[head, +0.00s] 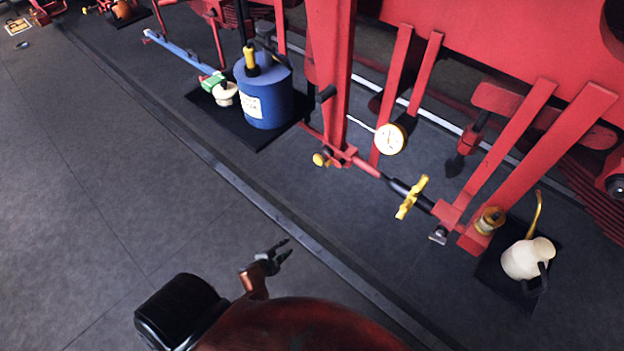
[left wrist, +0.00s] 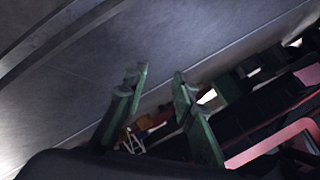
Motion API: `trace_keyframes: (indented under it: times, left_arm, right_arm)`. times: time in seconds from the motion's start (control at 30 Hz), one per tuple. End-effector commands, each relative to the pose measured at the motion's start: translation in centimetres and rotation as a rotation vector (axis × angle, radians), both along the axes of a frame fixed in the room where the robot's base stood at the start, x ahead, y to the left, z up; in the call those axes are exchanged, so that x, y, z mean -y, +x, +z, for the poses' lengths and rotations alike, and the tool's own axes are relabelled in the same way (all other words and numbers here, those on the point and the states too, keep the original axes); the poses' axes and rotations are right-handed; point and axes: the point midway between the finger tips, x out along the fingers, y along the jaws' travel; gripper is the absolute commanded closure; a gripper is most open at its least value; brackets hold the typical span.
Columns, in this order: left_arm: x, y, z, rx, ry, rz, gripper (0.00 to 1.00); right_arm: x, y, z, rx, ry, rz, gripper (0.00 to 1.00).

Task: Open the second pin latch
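A red and black rod assembly with a yellow winged handle (head: 411,198) runs low along the red frame in the head view. A yellow knob (head: 321,159) sits at its left end. A small grey metal piece (head: 439,236) and a brass-coloured fitting (head: 489,220) sit near its right end. I cannot tell which part is the second pin latch. My left gripper (head: 275,255) is left of and below this assembly, well apart from it. Its two fingers also show in the left wrist view (left wrist: 161,76), spread with nothing between them. My right gripper is not in view.
A blue can (head: 264,92) stands on a black mat at the upper middle. A round white gauge (head: 390,139) is above the rod. A cream oil can (head: 528,259) stands at the right. A raised dark strip (head: 250,190) crosses the floor; the floor at left is clear.

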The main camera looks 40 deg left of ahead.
Motion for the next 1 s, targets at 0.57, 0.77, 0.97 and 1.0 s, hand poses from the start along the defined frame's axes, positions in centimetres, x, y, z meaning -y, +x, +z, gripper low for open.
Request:
trace_keyframes:
  times: [0.57, 0.77, 0.97, 1.0]
  left_arm:
    - [3.1, 13.0, 35.7, 0.591, 0.61, -0.387, 0.75]
    - [3.8, 13.3, 38.4, 0.632, 0.668, -0.412, 0.75]
    - [4.0, 14.9, 38.5, 0.634, 0.668, -0.413, 0.75]
    - [4.0, 15.3, 38.5, 0.633, 0.669, -0.413, 0.75]
  right_arm:
    - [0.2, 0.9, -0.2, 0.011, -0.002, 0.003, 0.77]
    - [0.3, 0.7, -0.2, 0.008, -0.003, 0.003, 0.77]
    - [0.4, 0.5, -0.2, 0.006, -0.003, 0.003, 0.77]
    - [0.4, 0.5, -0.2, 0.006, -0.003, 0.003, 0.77]
